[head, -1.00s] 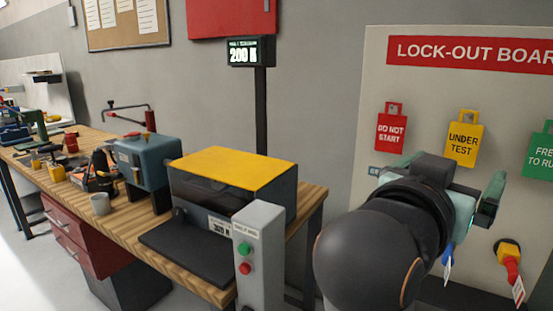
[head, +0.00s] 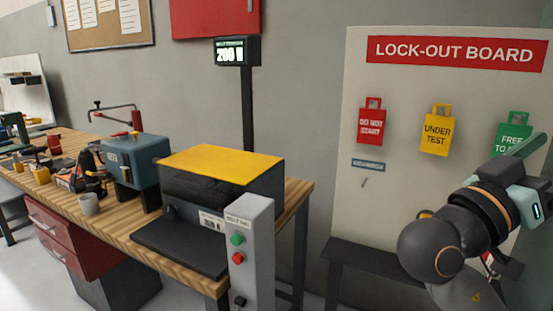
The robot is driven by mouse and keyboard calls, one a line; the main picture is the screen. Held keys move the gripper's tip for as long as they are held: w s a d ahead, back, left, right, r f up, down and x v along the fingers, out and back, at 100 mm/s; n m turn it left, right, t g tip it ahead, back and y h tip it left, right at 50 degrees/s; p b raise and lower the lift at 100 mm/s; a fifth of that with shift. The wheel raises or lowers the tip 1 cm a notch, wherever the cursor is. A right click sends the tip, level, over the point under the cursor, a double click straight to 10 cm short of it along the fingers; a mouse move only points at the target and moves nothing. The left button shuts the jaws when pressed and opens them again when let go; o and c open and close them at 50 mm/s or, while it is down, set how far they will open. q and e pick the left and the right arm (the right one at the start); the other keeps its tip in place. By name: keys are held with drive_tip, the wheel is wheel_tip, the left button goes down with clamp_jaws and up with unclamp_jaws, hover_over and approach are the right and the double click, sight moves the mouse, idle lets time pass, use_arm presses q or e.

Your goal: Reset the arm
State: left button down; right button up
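My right arm comes in from the lower right, and its gripper (head: 525,147) is at the right edge, in front of the lock-out board (head: 395,210). One teal finger shows, pointing up and right past the green tag. The other finger is not clear, so I cannot tell how far apart they are. I see nothing held. My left gripper is out of view.
A red tag (head: 370,124), a yellow tag (head: 436,131) and a partly covered green tag (head: 512,137) hang on the board. A dark bench (head: 365,258) stands below it.

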drive_tip(key=s+d+r+m+g+h, duration=0.35)
drive_tip(key=s+d+r+g, duration=0.2)
drive_tip(key=g, duration=0.35)
drive_tip(key=w+f+n+t+y, duration=1.1)
drive_tip(key=w+f+n+t, duration=0.6)
drive_tip(key=f+n+t, duration=0.45)
wheel_tip(320, 180, down, 24)
drive_tip(key=a+n+g+y, duration=0.2)
drive_tip(key=n+y, duration=0.5)
drive_tip(key=y, duration=0.3)
drive_tip(key=s+a+f+m+g+y, duration=0.1)
drive_tip(key=s+a+f+g+y, duration=0.2)
drive_tip(key=s+f, duration=0.75)
drive_tip(key=s+a+f+g+y, duration=0.35)
drive_tip(key=s+f, duration=0.55)
drive_tip(key=f, duration=0.3)
drive_tip(key=a+m+t+y, duration=0.15)
drive_tip(key=a+m, duration=0.65)
drive_tip(key=a, duration=1)
use_arm(q)
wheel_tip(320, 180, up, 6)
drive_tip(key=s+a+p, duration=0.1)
drive_tip(key=p, duration=0.6)
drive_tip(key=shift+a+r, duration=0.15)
use_arm(e)
wheel_tip(320, 180, up, 6)
drive_tip(key=s+d, duration=0.1)
drive_tip(key=shift+m, duration=0.4)
